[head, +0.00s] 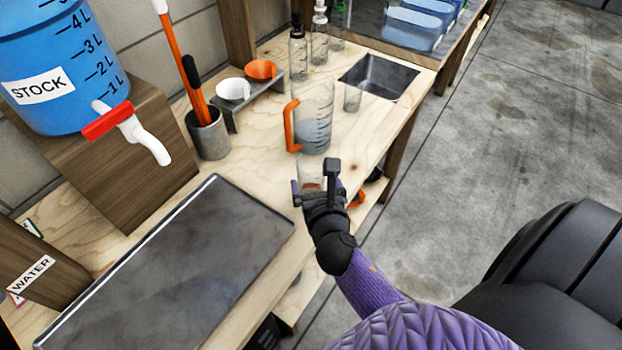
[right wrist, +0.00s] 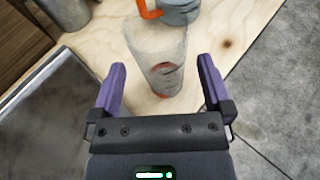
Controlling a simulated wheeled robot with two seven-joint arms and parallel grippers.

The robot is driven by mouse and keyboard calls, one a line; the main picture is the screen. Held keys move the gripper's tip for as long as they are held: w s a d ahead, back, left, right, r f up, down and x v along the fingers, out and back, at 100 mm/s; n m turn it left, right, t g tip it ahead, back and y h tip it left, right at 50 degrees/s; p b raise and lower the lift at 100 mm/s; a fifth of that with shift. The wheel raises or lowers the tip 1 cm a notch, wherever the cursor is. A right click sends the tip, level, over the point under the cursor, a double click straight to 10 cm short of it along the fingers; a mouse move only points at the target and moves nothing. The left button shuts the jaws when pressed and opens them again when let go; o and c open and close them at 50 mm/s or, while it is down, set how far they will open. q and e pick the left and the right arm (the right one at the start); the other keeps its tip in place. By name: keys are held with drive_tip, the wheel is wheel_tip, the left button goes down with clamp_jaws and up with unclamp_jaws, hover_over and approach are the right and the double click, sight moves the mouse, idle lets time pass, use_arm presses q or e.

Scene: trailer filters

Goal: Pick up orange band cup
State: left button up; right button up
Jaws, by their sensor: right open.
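A clear cup (head: 311,172) with orange-red showing on it stands on the wooden bench near its front edge. It is partly hidden by my right gripper (head: 314,177) in the head view. In the right wrist view the clear cup (right wrist: 158,58) stands just ahead of and between the two purple fingers of my right gripper (right wrist: 162,66). The fingers are apart, with a gap on each side of the cup. My left gripper is not in view.
A measuring jug (head: 314,122) with an orange handle stands just behind the cup. A small glass (head: 352,98) and a sink (head: 378,77) lie farther back. A dark tray (head: 170,275) fills the bench at left, below a blue stock tank (head: 62,70).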

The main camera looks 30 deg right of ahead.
drive_tip(key=b+x, duration=0.1)
drive_tip(key=x, duration=0.4)
drive_tip(key=shift+f, duration=0.1)
drive_tip(key=c, duration=1)
